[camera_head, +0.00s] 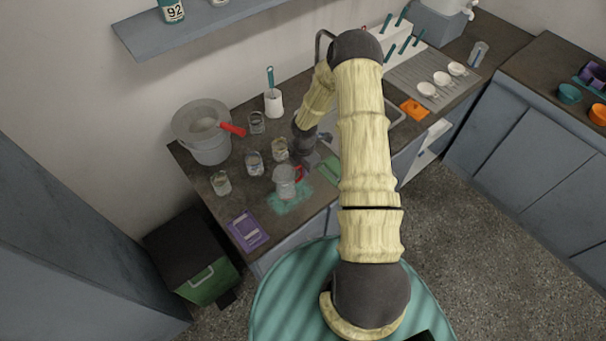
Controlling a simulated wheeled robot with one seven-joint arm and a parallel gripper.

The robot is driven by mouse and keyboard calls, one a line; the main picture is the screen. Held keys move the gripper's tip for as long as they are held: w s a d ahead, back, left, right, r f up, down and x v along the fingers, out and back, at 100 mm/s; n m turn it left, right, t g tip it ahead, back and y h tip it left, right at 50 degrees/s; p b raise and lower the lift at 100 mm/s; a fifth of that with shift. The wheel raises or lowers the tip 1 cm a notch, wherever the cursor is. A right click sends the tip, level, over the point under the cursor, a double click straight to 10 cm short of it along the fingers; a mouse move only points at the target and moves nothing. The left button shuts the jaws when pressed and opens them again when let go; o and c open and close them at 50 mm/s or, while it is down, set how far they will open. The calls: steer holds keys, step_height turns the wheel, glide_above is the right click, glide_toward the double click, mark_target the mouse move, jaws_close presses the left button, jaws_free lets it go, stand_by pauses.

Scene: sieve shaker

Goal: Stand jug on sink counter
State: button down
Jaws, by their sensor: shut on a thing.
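A clear jug (285,183) with a red handle is at the front of the dark sink counter (214,196). It looks upright, over a teal mat (291,202); I cannot tell whether its base touches the mat. My gripper (302,170) is at the jug's right side, shut on its red handle. The fingertips are small and partly hidden. The sink (378,112) lies to the right, partly hidden behind my arm.
A large grey pot (208,150) with a red-handled item stands at the back left. Several glass jars (254,163) stand close behind and left of the jug. A purple item (246,231) lies at the front left corner. A green cloth (331,169) lies right of the gripper.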

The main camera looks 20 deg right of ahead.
steer(key=shift+f+p, duration=0.7)
steer(key=shift+f, duration=1.3)
steer(key=shift+f, duration=0.15)
steer(key=c, duration=1.5)
jaws_free()
step_height(320, 180, up, 12)
steer(key=b, duration=0.2)
steer(key=shift+b, duration=0.4)
